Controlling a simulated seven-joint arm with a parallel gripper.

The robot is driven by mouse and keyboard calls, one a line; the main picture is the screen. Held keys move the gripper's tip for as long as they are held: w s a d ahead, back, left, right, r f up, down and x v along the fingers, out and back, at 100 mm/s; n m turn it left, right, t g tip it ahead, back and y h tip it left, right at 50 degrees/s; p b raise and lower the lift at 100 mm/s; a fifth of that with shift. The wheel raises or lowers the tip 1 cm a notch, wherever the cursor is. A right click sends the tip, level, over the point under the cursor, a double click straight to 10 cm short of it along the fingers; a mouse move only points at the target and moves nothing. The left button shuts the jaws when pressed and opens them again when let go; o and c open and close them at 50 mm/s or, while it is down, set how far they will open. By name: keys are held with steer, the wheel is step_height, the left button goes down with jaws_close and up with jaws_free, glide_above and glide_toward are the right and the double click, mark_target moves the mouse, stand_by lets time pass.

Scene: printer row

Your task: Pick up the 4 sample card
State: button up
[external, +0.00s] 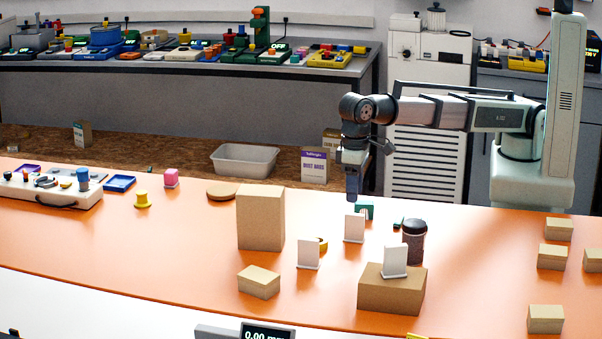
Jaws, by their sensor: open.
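Three white cards stand upright in small bases. One card (308,253) is on the orange table at the left, and another card (354,228) is farther back on the table. A third card (395,260) stands on top of a low cardboard box (391,294). Their visible faces look blank, so I cannot tell which one is the 4 sample card. My gripper (352,196) points down just above and behind the middle card, open with nothing visible in it. Whether it touches that card is unclear from this angle.
A tall cardboard box (260,218) stands left of the cards, with a small box (259,281) in front. A dark-lidded jar (413,243) stands behind the low box. A teal object (365,211) is near my gripper. Small boxes (552,257) lie right. The left front table is clear.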

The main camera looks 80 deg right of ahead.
glide_above(354, 238)
steer(key=f, duration=0.3)
steer(key=d+f, duration=0.1)
steer(key=f, duration=0.1)
steer(key=shift+w+f, duration=0.25)
steer(key=shift+f, duration=0.1)
steer(key=shift+s+a+f, duration=0.1)
steer(key=shift+f, duration=1.25)
steer(key=shift+s+f, duration=0.1)
steer(key=shift+f, duration=1.2)
jaws_close()
